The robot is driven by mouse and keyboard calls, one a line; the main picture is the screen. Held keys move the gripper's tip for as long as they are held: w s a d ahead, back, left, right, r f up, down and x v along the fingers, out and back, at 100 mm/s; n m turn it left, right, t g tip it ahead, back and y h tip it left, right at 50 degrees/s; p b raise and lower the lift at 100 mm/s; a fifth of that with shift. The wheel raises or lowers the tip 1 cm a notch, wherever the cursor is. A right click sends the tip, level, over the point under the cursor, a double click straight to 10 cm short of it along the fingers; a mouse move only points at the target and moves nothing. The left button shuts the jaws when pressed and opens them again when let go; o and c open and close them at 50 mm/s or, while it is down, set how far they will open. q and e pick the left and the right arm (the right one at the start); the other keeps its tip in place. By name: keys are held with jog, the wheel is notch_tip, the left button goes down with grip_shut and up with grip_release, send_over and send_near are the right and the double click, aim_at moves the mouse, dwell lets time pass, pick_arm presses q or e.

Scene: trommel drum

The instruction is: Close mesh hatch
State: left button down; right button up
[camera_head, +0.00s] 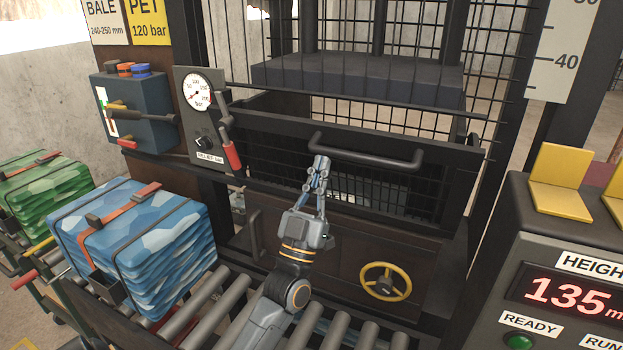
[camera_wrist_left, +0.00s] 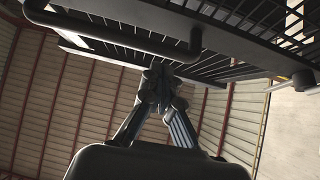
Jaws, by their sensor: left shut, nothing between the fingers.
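The black mesh hatch (camera_head: 430,200) is on the front of the press, in the middle of the head view. A black bar handle (camera_head: 370,157) runs along its upper part. I cannot tell clearly how far the hatch is open. My left gripper (camera_head: 321,162) is shut and empty, pointing up in front of the hatch by the handle's left end. In the left wrist view its fingertips (camera_wrist_left: 160,78) are just below the mesh hatch (camera_wrist_left: 235,38) and the handle (camera_wrist_left: 115,32); contact cannot be told. My right gripper is out of view.
A pressure gauge (camera_head: 197,92) and a red-gripped lever (camera_head: 231,150) are left of the hatch. A yellow handwheel (camera_head: 385,282) is below it. Rollers (camera_head: 205,300) and a blue bale (camera_head: 140,240) are at lower left. A control console (camera_head: 540,235) stands at right.

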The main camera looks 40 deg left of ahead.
aim_at(338, 133)
pick_arm(q)
jog(key=shift+w, duration=0.4)
jog(key=shift+r, duration=0.1)
jog(key=shift+g, duration=0.6)
jog(key=p+x, duration=0.4)
jog(key=p, duration=0.1)
jog(key=shift+r, duration=0.2)
jog(key=w, duration=0.2)
jog(key=w+a+b, duration=0.1)
jog(key=w, duration=0.1)
jog(key=shift+r, duration=0.25)
jog(key=shift+s, duration=0.15)
